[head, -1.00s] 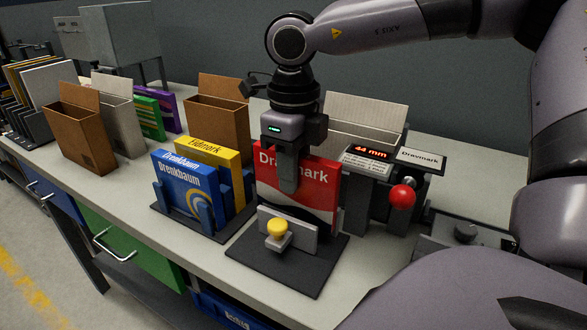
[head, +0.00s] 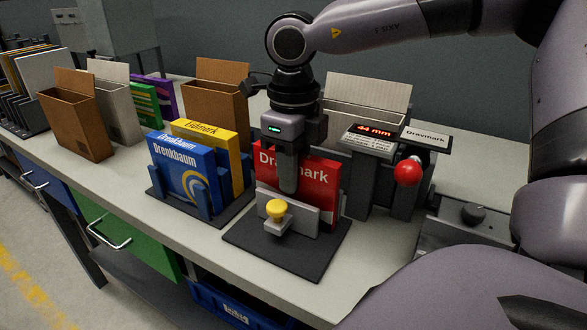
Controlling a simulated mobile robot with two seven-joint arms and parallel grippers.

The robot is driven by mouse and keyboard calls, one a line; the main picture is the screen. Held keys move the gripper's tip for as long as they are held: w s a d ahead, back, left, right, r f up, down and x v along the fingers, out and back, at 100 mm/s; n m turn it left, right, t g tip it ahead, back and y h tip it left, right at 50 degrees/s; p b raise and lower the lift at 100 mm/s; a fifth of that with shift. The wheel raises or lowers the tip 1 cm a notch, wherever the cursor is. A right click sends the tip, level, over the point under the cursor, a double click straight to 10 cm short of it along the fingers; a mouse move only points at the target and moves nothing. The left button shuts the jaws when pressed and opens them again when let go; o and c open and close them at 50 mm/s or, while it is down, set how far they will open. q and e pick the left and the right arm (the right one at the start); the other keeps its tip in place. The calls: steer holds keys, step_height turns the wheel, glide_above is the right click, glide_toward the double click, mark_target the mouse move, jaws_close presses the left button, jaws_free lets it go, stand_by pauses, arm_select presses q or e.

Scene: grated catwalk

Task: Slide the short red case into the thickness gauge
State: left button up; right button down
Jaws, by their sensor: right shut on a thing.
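The red case (head: 318,180), lettered in white and partly covered by the gripper, stands upright near the middle of the head view. My right gripper (head: 287,170) is shut on its upper part from above, one finger across the front face. The case's lower part is hidden behind the grey plate (head: 303,219) with a yellow knob (head: 276,209), on a dark base (head: 265,250). This looks like the thickness gauge; a display (head: 375,131) beside it reads 44 mm. I cannot tell whether the case's bottom touches the base. My left gripper is out of view.
Blue (head: 176,172) and yellow (head: 212,150) cases stand in a rack close on the left. A red ball knob (head: 407,172) is close on the right. Open cartons (head: 75,125) stand farther left and behind. The bench's front strip is clear.

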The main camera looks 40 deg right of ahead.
stand_by(0.3)
steer(key=c, duration=0.5)
jaws_free()
step_height(320, 180, up, 2)
steer(key=shift+a+r+p, duration=0.15)
steer(key=shift+r+p, duration=0.05)
steer(key=shift+p, duration=0.6)
steer(key=shift+r+p, duration=1.95)
steer(key=shift+r, duration=0.9)
